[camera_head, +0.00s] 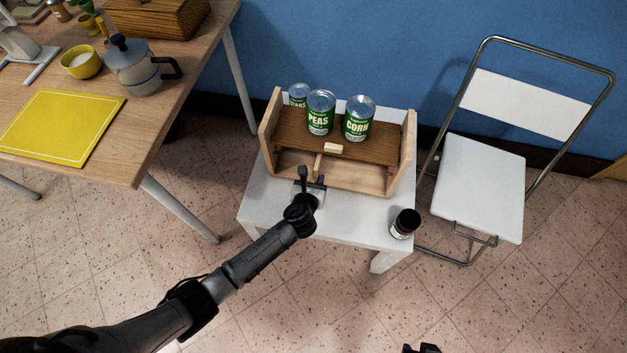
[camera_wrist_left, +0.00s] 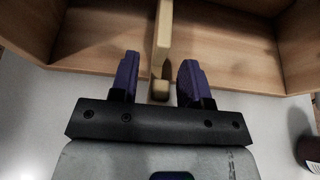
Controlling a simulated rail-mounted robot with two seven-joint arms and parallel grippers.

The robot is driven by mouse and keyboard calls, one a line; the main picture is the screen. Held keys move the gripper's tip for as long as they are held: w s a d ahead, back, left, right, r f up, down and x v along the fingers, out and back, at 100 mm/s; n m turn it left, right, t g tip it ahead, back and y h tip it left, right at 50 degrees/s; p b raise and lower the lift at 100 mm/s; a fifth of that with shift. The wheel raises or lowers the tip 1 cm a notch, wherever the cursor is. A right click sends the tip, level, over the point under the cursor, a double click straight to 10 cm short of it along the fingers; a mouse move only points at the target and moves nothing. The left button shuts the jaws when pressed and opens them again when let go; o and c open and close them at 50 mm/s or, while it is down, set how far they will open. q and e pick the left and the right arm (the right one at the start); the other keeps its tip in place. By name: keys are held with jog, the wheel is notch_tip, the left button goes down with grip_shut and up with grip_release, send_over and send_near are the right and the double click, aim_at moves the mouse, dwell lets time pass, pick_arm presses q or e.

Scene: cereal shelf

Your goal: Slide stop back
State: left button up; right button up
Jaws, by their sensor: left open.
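The stop is a pale wooden piece with a small block (camera_head: 333,147) at its upper end and a narrow bar (camera_head: 318,163) running toward the shelf's front. It sits on a wooden shelf (camera_head: 290,125) with side walls, on the white table. My left gripper (camera_head: 312,178) is open at the shelf's front edge. In the left wrist view the pale bar (camera_wrist_left: 163,30) runs between and beyond the two open purple fingers (camera_wrist_left: 160,65), with gaps on both sides. A dark tip at the bottom edge of the head view may be my right gripper (camera_head: 422,348).
A PEAS can (camera_head: 320,113), a CORN can (camera_head: 358,119) and a partly hidden can (camera_head: 298,94) stand on the shelf. A dark jar (camera_head: 404,223) stands on the white table's front right. A folding chair (camera_head: 480,185) is at right, a wooden desk (camera_head: 120,150) at left.

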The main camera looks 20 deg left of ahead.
pick_arm(q)
jog(key=shift+w+f, duration=0.15)
jog(key=shift+w, duration=0.2)
jog(key=shift+c, duration=0.3)
grip_shut()
